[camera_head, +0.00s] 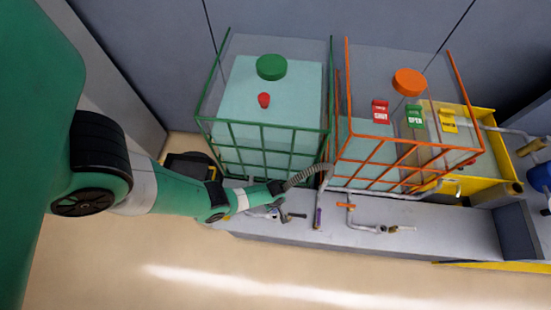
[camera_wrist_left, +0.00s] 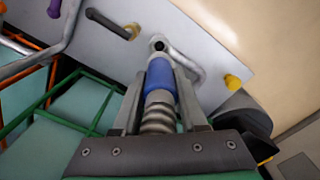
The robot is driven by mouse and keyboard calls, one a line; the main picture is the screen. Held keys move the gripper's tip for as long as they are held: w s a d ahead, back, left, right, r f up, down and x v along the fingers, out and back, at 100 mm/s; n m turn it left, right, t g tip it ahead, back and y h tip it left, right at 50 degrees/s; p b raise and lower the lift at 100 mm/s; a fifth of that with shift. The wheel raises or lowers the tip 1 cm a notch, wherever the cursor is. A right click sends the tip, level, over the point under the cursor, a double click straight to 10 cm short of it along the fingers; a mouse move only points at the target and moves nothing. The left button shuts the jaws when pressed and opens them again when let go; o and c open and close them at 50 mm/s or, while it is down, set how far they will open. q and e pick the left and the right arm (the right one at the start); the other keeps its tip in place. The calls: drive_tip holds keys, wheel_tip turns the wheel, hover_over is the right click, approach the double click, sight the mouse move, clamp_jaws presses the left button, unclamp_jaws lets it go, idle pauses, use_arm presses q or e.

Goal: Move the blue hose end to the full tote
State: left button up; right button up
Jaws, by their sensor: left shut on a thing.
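My left gripper (camera_head: 277,188) is in front of the lower right part of the green-caged tote (camera_head: 272,95), whose pale liquid stands high. In the left wrist view its fingers (camera_wrist_left: 160,95) are shut around the blue hose end (camera_wrist_left: 160,74), with the ribbed grey hose (camera_wrist_left: 158,118) behind it. The blue end's mouth points at a bent grey pipe (camera_wrist_left: 187,62); I cannot tell whether they touch. In the head view the hose runs right from the gripper towards the orange-caged tote (camera_head: 372,150), whose liquid is lower. My right gripper is not in view.
Grey pipes with a purple handle (camera_head: 317,218) and an orange handle (camera_head: 345,205) lie along the pale ledge (camera_head: 440,215). Red, green and yellow tags hang by the orange cage. A yellow frame (camera_head: 508,150) stands at right. The floor in front is clear.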

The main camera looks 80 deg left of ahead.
use_arm(q)
wheel_tip(320, 180, down, 6)
drive_tip(key=b, duration=0.5)
drive_tip(key=shift+r+b, duration=0.1)
drive_tip(key=shift+b, duration=0.3)
drive_tip(key=shift+w, duration=0.1)
idle(1.1)
drive_tip(key=shift+f+b, duration=0.45)
drive_tip(key=shift+b, duration=0.05)
drive_tip(key=shift+f+b, duration=1.25)
drive_tip(key=shift+r, duration=0.15)
drive_tip(key=shift+r+p, duration=1.35)
drive_tip(key=shift+p, duration=0.15)
drive_tip(key=shift+f, duration=0.2)
